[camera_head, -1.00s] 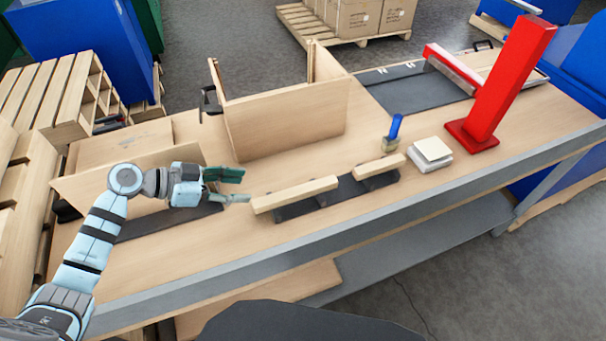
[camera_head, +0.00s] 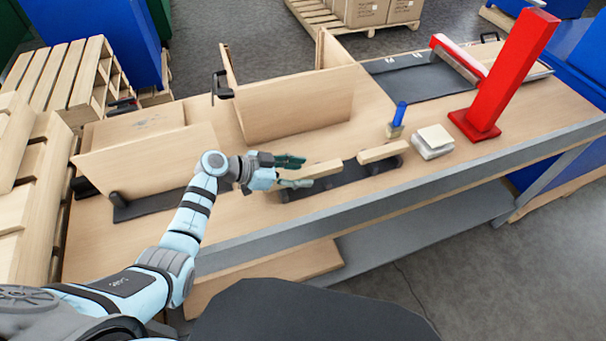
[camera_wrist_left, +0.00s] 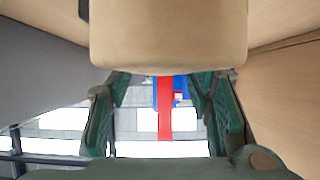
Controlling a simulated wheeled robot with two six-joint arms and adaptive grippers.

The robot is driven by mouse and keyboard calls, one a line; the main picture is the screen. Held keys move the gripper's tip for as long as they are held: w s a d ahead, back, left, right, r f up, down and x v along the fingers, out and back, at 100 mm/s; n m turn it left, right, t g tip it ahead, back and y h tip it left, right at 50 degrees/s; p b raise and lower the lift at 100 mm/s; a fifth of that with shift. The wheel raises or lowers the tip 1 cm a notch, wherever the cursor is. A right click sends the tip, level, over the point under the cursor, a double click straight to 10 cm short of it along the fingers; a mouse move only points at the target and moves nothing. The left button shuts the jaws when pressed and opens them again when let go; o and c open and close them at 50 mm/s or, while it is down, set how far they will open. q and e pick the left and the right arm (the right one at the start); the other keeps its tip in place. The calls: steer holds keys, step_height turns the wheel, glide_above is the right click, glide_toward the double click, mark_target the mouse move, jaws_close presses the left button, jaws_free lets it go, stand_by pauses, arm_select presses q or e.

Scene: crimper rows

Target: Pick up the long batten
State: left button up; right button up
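The long batten (camera_head: 324,168), a pale wooden bar, lies on dark supports near the table's front edge. Contact with the fingers cannot be told. My right gripper is not in view.
A wooden panel assembly (camera_head: 295,105) stands behind the battens. A blue-handled item (camera_head: 398,115), a stack of pale blocks (camera_head: 433,140) and a red post (camera_head: 508,75) stand to the right. Another panel (camera_head: 150,160) stands to the left.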

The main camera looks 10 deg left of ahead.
arm_select(q)
steer(key=shift+a, duration=0.1)
jaws_close()
steer(key=shift+r, duration=0.1)
